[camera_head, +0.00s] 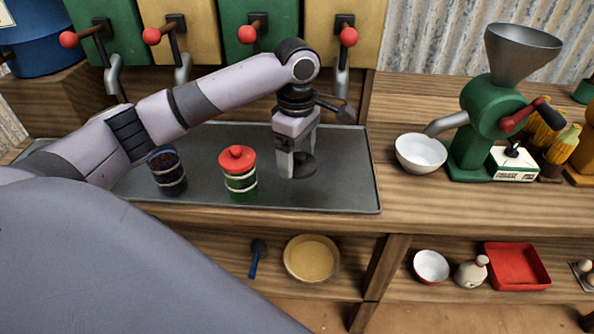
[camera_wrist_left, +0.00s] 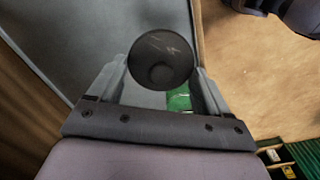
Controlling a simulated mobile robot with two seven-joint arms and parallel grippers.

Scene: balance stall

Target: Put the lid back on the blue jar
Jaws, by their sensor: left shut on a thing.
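The blue jar (camera_head: 168,180) stands upright and uncovered on the left part of the grey metal tray (camera_head: 345,190), with dark contents at its mouth. My left gripper (camera_head: 298,164) is to the right of both jars, pointing down over the tray. It is shut on a dark round lid (camera_head: 306,166), which lies between the fingers and also shows in the left wrist view (camera_wrist_left: 160,62). I cannot tell for certain whether the lid touches the tray. My right gripper is in neither view.
A green jar with a red lid (camera_head: 238,172) stands between the blue jar and my left gripper. Dispensers with red-knobbed levers (camera_head: 152,36) line the back. A white bowl (camera_head: 421,153) and a green grinder (camera_head: 483,130) stand right of the tray. The tray's right end is clear.

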